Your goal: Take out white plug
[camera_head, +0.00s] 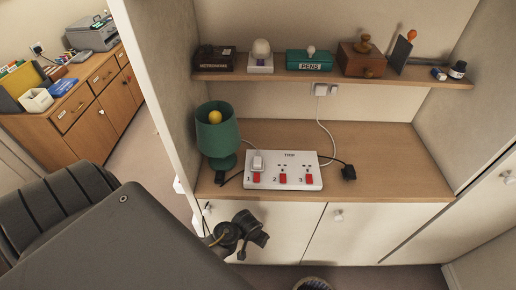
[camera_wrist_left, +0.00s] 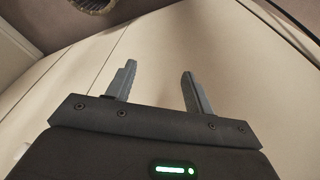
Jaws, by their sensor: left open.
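A white plug (camera_head: 257,161) stands in socket 1 at the left end of the white power strip (camera_head: 312,182), just above a red switch. The strip lies on the wooden desk top, with sockets marked 1, 2 and 3. Sockets 2 and 3 hold no plug. A black plug (camera_head: 349,173) lies loose on the desk right of the strip. My left gripper (camera_head: 243,232) is below and in front of the desk edge, apart from the plug. In the left wrist view its fingers (camera_wrist_left: 158,72) are apart with nothing between them. My right gripper is not in view.
A green lamp (camera_head: 216,138) stands left of the strip. A wall socket (camera_head: 324,89) has a white cord. Cabinet doors (camera_head: 335,230) are below. The desk's right side is clear.

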